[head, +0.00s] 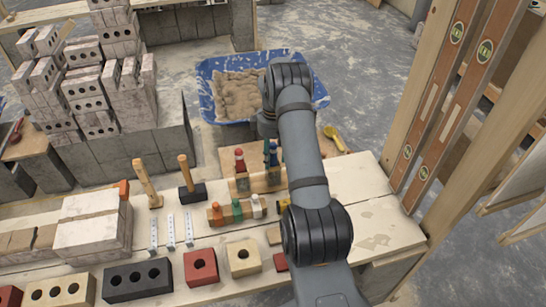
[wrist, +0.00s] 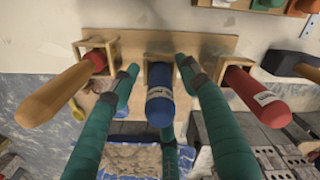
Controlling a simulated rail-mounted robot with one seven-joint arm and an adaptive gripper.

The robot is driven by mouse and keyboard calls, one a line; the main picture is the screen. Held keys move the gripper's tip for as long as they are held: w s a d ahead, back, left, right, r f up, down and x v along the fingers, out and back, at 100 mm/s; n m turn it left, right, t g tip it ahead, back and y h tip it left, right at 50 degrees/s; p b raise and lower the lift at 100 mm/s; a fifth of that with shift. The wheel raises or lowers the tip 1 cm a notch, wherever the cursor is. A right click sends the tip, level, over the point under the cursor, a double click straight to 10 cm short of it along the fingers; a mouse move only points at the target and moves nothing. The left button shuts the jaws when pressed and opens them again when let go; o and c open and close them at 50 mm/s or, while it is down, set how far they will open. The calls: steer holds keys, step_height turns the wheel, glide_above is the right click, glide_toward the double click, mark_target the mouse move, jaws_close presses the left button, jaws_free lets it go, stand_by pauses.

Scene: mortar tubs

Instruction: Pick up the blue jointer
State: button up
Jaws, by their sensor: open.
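The blue jointer (wrist: 160,97) shows its thick rounded handle in the middle of the wrist view, standing in a slot of a wooden rack (wrist: 215,45). Its lower part is hidden in the slot. My gripper (wrist: 157,72) is open, with one teal finger on each side of the blue handle. I cannot tell whether either finger touches it. In the head view my arm covers most of this area, and only a bit of blue (head: 273,155) shows beside it.
An orange-handled tool (wrist: 62,90) and a red-handled tool (wrist: 258,97) stand in slots on either side, close to my fingers. A blue tub of mortar (head: 205,90) lies beyond the bench (head: 360,185). Hammers, bricks and small colored pieces crowd the bench's left.

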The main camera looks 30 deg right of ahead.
steer(key=c, duration=1.1)
jaws_close()
